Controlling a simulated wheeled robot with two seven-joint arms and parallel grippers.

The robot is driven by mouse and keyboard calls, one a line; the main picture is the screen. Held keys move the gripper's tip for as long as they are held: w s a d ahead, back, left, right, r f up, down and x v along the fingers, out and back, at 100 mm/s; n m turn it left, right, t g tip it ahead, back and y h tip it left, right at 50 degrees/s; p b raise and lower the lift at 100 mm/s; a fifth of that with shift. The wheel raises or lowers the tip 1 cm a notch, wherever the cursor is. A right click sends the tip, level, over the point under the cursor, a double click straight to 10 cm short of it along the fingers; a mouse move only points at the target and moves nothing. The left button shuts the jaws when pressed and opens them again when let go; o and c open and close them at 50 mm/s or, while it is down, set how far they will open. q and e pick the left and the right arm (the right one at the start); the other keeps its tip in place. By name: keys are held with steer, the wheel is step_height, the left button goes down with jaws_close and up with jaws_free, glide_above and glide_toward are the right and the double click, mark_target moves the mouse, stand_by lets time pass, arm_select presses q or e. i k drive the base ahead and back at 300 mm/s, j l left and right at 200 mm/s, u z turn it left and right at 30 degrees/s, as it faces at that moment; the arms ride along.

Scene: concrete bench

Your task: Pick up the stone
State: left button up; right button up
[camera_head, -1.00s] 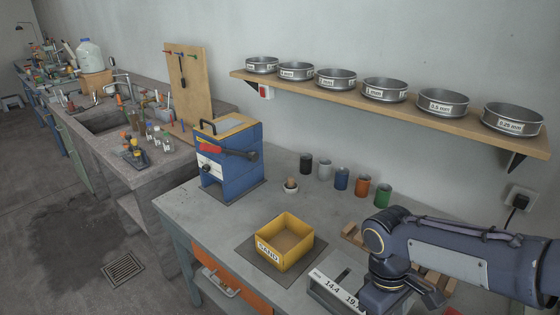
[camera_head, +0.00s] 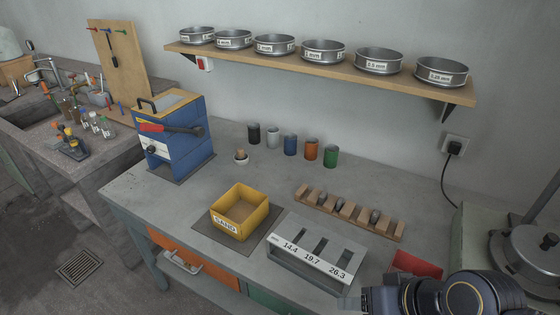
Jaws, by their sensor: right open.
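A wooden rack (camera_head: 306,189) lies on the bench right of centre, and small grey stone-like lumps sit in its notches. One such grey lump (camera_head: 375,215) is toward the rack's right end; they are small and hard to tell apart. My right gripper (camera_head: 350,301) is at the bottom edge, in front of the rack and partly cut off by the frame. It is open and apart from the lumps. My left gripper is not in view.
A gauge box (camera_head: 331,262) with slots marked 14.4, 19.7 and 26.3 stands between my right gripper and the rack. Left of it is a yellow SAND box (camera_head: 239,224). A red tray (camera_head: 417,264) lies right. Coloured cups stand behind; a shelf (camera_head: 300,71) of sieves hangs above.

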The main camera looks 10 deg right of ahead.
mark_target(374, 216)
steer(key=z, duration=1.25)
